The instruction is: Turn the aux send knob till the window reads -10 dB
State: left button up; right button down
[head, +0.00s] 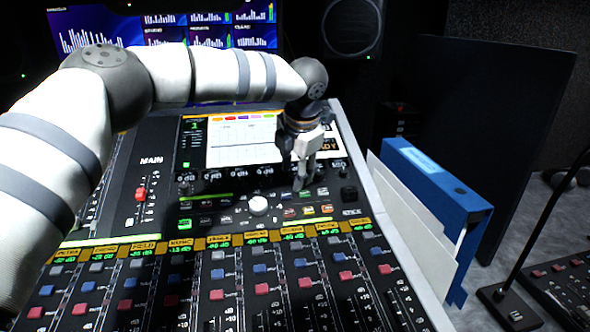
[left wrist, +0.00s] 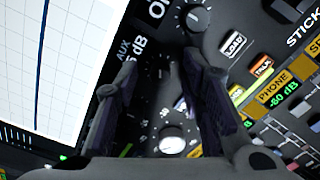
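My left gripper (head: 301,186) points down at the mixing console's control section, just below the screen. In the left wrist view the gripper (left wrist: 165,62) is open, with a gap between its fingertips and nothing held. A grey-capped knob (left wrist: 197,18) with a pointer line sits just beyond the fingertips, apart from them. My right gripper is out of view.
A large white knob (head: 258,206) stands left of the gripper; it also shows in the left wrist view (left wrist: 172,140). The console screen (head: 240,142) lies behind. A blue binder (head: 430,185) stands right of the console. Faders and coloured buttons fill the front.

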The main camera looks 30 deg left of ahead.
pick_arm(q)
jog(key=v, duration=1.2)
jog(key=shift+f, duration=0.1)
